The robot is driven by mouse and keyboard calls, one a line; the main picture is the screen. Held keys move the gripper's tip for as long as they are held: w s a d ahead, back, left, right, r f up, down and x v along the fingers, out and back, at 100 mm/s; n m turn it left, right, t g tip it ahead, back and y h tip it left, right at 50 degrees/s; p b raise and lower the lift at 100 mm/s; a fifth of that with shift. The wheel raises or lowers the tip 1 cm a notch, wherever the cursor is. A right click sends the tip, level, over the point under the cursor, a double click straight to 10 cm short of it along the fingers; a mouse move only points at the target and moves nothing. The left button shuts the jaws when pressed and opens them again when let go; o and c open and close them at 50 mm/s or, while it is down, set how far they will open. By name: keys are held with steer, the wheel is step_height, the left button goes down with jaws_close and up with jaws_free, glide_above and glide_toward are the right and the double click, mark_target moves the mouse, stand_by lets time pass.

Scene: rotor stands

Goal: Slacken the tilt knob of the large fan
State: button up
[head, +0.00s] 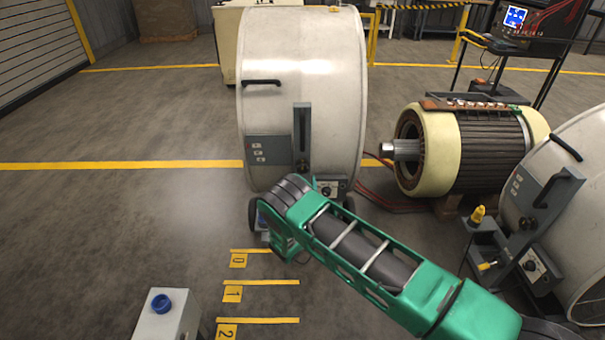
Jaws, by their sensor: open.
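A large pale drum fan (300,75) stands upright on small wheels at the top centre, its curved side toward me. A grey upright bracket (302,125) on its side carries a dark round knob (303,166) near the lower end, apparently the tilt knob. Just below is a small control box with a dial (330,187). My green arm reaches from the lower right to just below and in front of the fan, hiding part of its base. My gripper is hidden behind the arm, so its jaws do not show.
A second drum fan (575,155) is cut off at the right, beside a dark stand with yellow knobs (477,214). A motor (470,145) lies between the fans. A grey box with a blue button (160,303) stands lower left. Floor at left is clear.

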mark_target(302, 169)
steer(key=w, duration=0.6)
steer(key=shift+w, duration=0.4)
steer(key=shift+c, duration=0.2)
steer(key=c, duration=1)
